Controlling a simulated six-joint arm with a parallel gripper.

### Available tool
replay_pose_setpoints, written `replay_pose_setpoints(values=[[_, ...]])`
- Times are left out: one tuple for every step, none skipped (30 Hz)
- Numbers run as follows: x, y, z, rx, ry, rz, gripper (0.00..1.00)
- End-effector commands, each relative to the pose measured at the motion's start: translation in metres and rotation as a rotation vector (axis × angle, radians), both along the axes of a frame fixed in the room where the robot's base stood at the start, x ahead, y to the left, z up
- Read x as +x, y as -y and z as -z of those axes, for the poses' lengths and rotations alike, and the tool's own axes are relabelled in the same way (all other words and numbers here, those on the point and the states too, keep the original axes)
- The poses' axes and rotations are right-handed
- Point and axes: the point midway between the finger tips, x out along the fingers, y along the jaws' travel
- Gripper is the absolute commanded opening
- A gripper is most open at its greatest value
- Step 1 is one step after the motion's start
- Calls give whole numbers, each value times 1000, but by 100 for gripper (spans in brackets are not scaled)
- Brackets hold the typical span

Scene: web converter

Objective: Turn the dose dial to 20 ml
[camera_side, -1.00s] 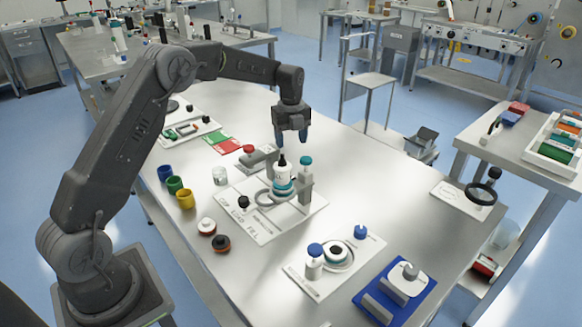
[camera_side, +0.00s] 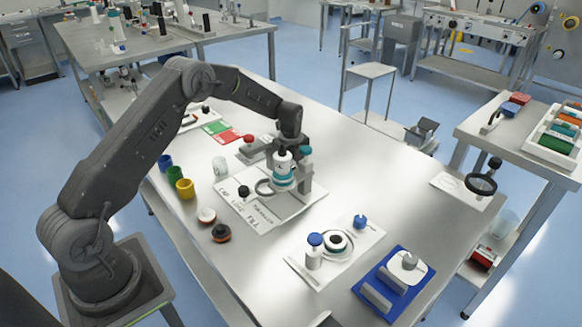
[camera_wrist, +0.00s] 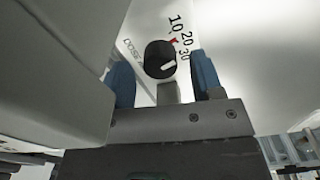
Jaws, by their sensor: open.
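The dose dial (camera_wrist: 160,60) is a round black knob with a white line on a white panel marked 10, 20 and 30. Its line points right, roughly toward the 30; a small red mark lies near the 10 and 20. My gripper (camera_wrist: 161,74) is open, its blue fingers appearing on either side of the dial; contact cannot be told. In the side view my gripper (camera_side: 290,142) is low over the white and teal bottle (camera_side: 283,168) in the fixture. I cannot pick out the dial there, and the fingertips are mostly hidden.
A grey post with a teal top (camera_side: 305,160) stands close right of the bottle. A white plate (camera_side: 262,215) lies beneath. Blue, green and yellow cups (camera_side: 185,188) stand left. A second white plate (camera_side: 337,262) and a blue tray (camera_side: 400,285) lie in front. A large pale shape fills the wrist view's left.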

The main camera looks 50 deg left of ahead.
Motion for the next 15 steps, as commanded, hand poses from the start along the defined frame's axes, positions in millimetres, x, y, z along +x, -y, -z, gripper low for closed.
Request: replay_pose_setpoints(values=[[0, 0, 4, 0, 0, 0, 60], [0, 0, 5, 0, 0, 0, 60], [0, 0, 6, 0, 1, 0, 60], [0, 0, 7, 0, 1, 0, 60], [0, 0, 7, 0, 1, 0, 60], [0, 0, 8, 0, 1, 0, 60], [0, 0, 8, 0, 1, 0, 60], [0, 0, 8, 0, 1, 0, 60], [0, 0, 8, 0, 1, 0, 60], [0, 0, 8, 0, 1, 0, 60], [0, 0, 8, 0, 1, 0, 60], [0, 0, 8, 0, 1, 0, 59], [0, 0, 8, 0, 1, 0, 57], [0, 0, 8, 0, 1, 0, 54], [0, 0, 8, 0, 1, 0, 50]])
